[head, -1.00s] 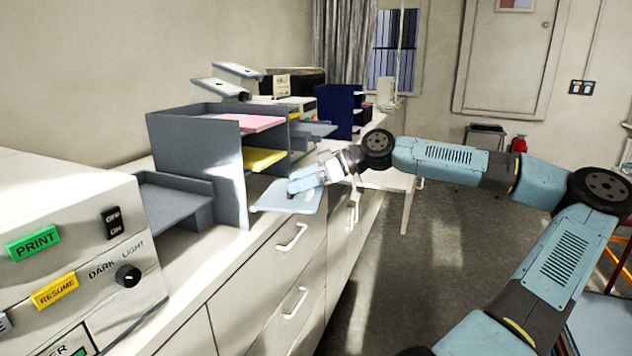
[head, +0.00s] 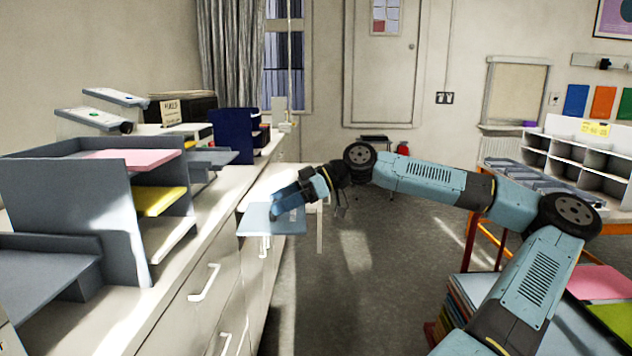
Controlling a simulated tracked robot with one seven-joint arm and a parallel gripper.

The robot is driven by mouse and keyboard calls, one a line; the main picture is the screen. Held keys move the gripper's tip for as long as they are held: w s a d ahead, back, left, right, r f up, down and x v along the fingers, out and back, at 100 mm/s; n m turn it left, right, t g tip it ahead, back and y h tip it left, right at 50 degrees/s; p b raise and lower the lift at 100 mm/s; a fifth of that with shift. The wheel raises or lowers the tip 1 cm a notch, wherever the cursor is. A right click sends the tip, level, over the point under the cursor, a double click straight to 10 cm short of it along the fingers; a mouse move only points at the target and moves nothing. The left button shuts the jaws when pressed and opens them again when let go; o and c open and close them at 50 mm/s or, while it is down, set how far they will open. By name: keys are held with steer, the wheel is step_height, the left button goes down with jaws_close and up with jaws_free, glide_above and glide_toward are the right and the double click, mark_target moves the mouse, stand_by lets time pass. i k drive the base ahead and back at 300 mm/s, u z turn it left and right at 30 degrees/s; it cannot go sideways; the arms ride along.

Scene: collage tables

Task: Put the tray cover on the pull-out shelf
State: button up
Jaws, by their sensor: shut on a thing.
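My gripper (head: 292,203) is shut on the tray cover (head: 262,221), a thin, flat, light blue panel. It holds the cover roughly level beside the counter front, past the paper-tray stack. The cover appears to be in the air, but its underside is hidden. A pale flat surface (head: 258,191) shows just behind the cover and gripper, with a thin white upright to its right. It may be the pull-out shelf; the gripper hides much of it and I cannot tell for sure.
The counter (head: 212,205) runs along the left, with a grey tray stack (head: 75,203) holding coloured paper and a dark blue file holder (head: 233,134) farther back. Drawer handles (head: 204,284) stick out in front. A table with trays (head: 545,185) stands right. The middle floor is clear.

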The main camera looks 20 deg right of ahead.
mark_target(294, 172)
steer(key=z, duration=0.35)
steer(key=i, duration=0.4)
steer(key=z, duration=0.6)
steer(key=i, duration=2.05)
steer(key=u, duration=0.7)
steer(key=k, duration=0.45)
steer(key=u, duration=0.2)
steer(key=i, duration=0.45)
